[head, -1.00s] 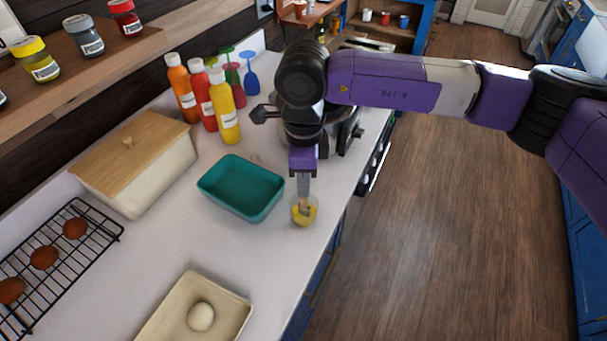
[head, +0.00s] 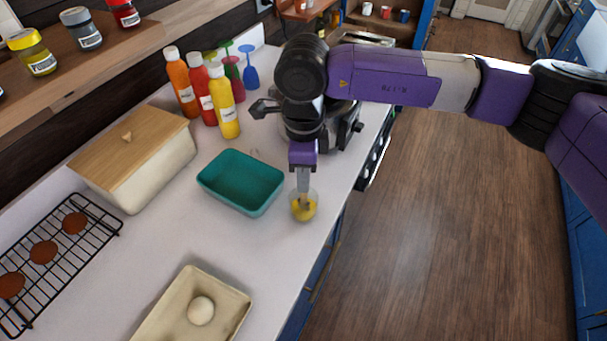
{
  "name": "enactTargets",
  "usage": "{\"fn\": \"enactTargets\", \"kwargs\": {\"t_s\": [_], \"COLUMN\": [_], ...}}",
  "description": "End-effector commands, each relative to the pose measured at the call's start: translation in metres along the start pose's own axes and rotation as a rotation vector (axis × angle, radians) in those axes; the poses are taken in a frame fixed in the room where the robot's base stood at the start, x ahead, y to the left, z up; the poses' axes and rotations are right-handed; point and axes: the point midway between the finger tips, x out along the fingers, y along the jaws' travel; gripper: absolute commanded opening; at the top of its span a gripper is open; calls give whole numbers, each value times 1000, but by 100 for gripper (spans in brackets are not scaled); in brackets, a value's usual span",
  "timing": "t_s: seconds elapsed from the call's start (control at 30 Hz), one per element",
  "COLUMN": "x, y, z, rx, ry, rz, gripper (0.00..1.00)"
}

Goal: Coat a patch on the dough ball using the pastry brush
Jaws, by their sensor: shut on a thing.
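The dough ball (head: 201,311) is pale and round and lies in a shallow cream tray (head: 243,299) at the bottom of the head view. A small clear cup (head: 304,214) with yellow liquid stands near the counter's right edge. My gripper (head: 303,164) points down above this cup and is shut on the pastry brush (head: 304,184). The brush hangs about upright with its lower end inside the cup. My arm hides most of the jaws, and how deep the bristles sit in the liquid is hard to tell.
A teal tray (head: 206,187) stands just left of the cup. Bare counter (head: 225,240) lies between the teal tray and the cream tray.

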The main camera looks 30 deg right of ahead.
Motion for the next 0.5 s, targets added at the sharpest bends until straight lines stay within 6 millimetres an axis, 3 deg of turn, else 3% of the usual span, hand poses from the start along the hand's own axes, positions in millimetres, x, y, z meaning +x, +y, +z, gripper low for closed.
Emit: {"fn": "enactTargets", "kwargs": {"t_s": [0.5], "x": [6], "y": [0], "z": [0], "rx": [0], "ry": [0], "rz": [0], "gripper": [0]}}
